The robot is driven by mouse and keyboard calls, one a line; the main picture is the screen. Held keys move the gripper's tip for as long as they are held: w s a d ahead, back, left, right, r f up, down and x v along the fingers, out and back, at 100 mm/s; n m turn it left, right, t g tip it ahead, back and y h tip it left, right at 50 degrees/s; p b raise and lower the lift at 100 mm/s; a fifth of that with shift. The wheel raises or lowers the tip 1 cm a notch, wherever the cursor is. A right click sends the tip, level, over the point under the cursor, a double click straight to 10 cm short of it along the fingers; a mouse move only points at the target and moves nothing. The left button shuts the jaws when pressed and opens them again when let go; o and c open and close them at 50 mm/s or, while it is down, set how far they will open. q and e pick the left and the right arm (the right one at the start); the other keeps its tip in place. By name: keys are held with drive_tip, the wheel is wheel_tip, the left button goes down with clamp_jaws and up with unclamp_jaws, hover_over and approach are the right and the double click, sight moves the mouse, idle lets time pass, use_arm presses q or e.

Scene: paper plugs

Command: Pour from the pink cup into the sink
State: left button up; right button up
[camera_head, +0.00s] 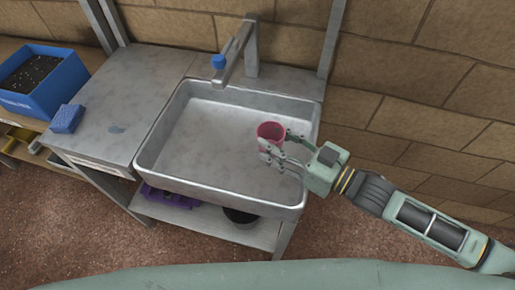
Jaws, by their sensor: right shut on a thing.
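The pink cup (270,135) is in the head view, over the right part of the metal sink (190,175). It looks roughly upright, with its dark opening facing up toward the camera. My right gripper (272,147) comes in from the right and is shut on the cup, with fingers around its side. What is inside the cup is too small to tell. The sink basin looks empty. My left gripper is not in view.
A faucet (250,45) with a blue part stands at the sink's back edge. Left are a metal counter (110,110), a blue sponge-like block (67,119) and a blue bin (45,80) of dark material. A purple item (170,198) and dark bowl (240,215) sit below.

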drive_tip(key=shift+r, duration=0.2)
wheel_tip(320, 180, up, 4)
drive_tip(key=p, duration=0.4)
drive_tip(key=shift+f, duration=0.1)
